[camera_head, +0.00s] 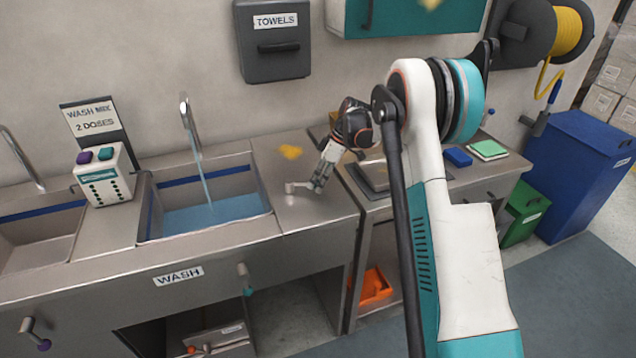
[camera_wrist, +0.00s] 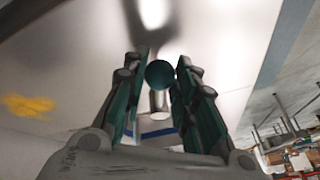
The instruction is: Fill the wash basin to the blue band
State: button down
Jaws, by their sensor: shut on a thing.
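The wash basin (camera_head: 262,180) is a steel sink with a blue band (camera_head: 205,176) around its inner wall. Light blue water (camera_head: 222,208) covers its bottom, its surface below the band with bare steel between. A thin stream falls into it from the tall faucet (camera_head: 188,125). My gripper (camera_head: 298,188) is low over the counter just right of the basin. In the wrist view, my gripper (camera_wrist: 160,85) has its fingers either side of a round teal knob (camera_wrist: 160,74) and is shut on it. The knob's mounting is mostly hidden.
A dispenser (camera_head: 103,175) with purple and teal buttons stands left of the basin under a "WASH MIX 2 DOSES" sign (camera_head: 92,120). Another basin (camera_head: 40,230) is at far left. A teal-tipped lever (camera_head: 245,280) hangs on the front panel. A towel box (camera_head: 272,45) is above.

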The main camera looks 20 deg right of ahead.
jog(key=shift+w, duration=0.2)
dwell(0.4)
jog(key=c, duration=1.3)
grip_release()
jog(key=v, duration=1.2)
